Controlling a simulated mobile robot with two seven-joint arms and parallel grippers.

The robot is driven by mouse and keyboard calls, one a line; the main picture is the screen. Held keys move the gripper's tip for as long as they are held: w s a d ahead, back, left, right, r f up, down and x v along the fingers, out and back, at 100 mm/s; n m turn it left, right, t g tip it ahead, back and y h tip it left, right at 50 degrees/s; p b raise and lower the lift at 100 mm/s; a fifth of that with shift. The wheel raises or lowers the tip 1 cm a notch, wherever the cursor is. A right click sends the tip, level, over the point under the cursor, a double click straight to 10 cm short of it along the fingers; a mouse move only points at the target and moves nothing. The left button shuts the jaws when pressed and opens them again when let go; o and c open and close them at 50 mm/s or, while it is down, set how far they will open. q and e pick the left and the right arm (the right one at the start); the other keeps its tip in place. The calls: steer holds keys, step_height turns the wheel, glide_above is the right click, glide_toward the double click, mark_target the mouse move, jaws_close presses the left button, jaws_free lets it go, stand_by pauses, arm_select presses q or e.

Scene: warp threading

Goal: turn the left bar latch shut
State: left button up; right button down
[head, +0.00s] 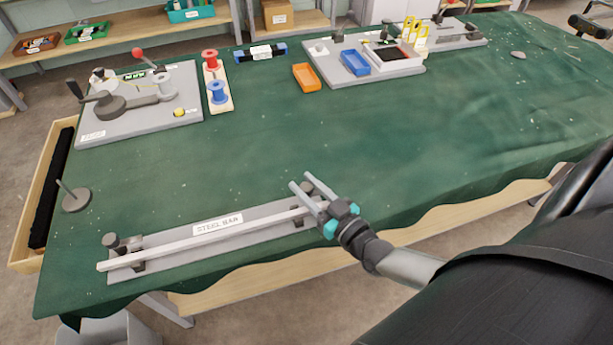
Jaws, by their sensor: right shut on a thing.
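The pale steel bar (180,248) lies along a grey plate (255,212) labelled "STEEL BAR", near the front of the green table. A dark support with round knobs, the left bar latch (122,243), stands at the plate's left end, and the bar passes over it. Its exact latch position is too small to tell. My right gripper (301,182) is at the bar's right end, beside the right support (318,187). It appears shut on the bar there, and its fingers partly hide the contact. My left gripper is not in view.
A grey board (130,132) with a crank and red-knobbed lever stands at the back left. Spools sit on a wooden rack (221,102). Orange (307,78) and blue (355,62) trays are further back. A round base with a pin (76,200) stands at left. The table's middle is clear.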

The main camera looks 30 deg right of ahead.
steer(key=shift+r+m+h+p, duration=0.2)
steer(key=shift+m+h+p, duration=0.6)
steer(key=shift+h, duration=0.3)
steer(key=m+h+p, duration=0.2)
steer(key=h, duration=0.1)
steer(key=shift+a+f, duration=0.1)
steer(key=m+h, duration=0.2)
steer(key=h, duration=0.1)
steer(key=shift+f+g+p, duration=0.1)
steer(key=shift+g+p, duration=0.3)
steer(key=shift+m+g+h, duration=0.8)
steer(key=shift+m+h, duration=0.2)
steer(key=shift+h, duration=0.9)
steer(key=c, duration=0.5)
jaws_free()
steer(key=shift+s, duration=0.1)
